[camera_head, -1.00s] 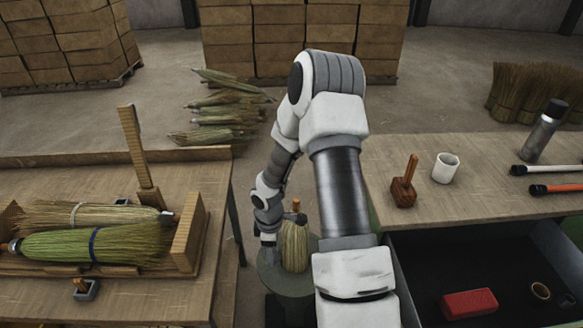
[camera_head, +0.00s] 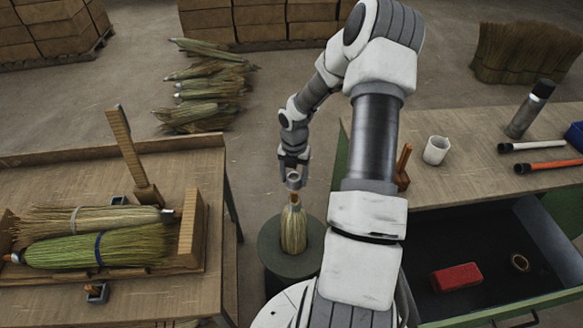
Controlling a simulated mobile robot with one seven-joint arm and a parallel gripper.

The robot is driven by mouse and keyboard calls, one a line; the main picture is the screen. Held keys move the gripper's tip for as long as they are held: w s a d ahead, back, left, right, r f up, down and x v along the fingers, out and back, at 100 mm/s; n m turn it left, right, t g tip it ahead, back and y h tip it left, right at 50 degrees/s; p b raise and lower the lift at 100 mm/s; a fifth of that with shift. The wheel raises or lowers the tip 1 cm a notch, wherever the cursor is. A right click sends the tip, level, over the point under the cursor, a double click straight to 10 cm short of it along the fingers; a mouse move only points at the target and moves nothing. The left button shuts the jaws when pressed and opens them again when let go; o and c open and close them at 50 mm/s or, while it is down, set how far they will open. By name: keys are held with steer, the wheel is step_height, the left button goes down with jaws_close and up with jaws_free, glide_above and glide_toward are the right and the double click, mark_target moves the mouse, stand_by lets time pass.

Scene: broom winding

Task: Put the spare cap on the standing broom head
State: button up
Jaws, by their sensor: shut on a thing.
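The standing broom head (camera_head: 293,230) is upright, a bundle of straw bristles with a narrow brown top. It stands on a round dark stand (camera_head: 270,243) between the two tables. My gripper (camera_head: 293,175) points down just above it, shut on a small grey ring-like cap (camera_head: 294,182). The cap is over the broom head's top and close to it; I cannot tell whether they touch. The fingertips are small and partly hidden by the cap.
The left table holds a wooden cradle (camera_head: 190,235) with two broom heads (camera_head: 100,245). On the right, an open drawer (camera_head: 450,225) holds a red block (camera_head: 456,277) and a ring (camera_head: 520,262). A white mug (camera_head: 436,150) and a flask (camera_head: 531,108) stand on the right table (camera_head: 470,180).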

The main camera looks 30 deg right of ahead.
mark_target(294, 197)
steer(key=shift+d+r, duration=0.1)
steer(key=shift+d, duration=0.05)
steer(key=shift+f, duration=0.2)
steer(key=shift+f, duration=0.65)
steer(key=shift+f+b, duration=3.8)
steer(key=shift+f, duration=0.85)
steer(key=o, duration=1.4)
steer(key=shift+r, duration=0.1)
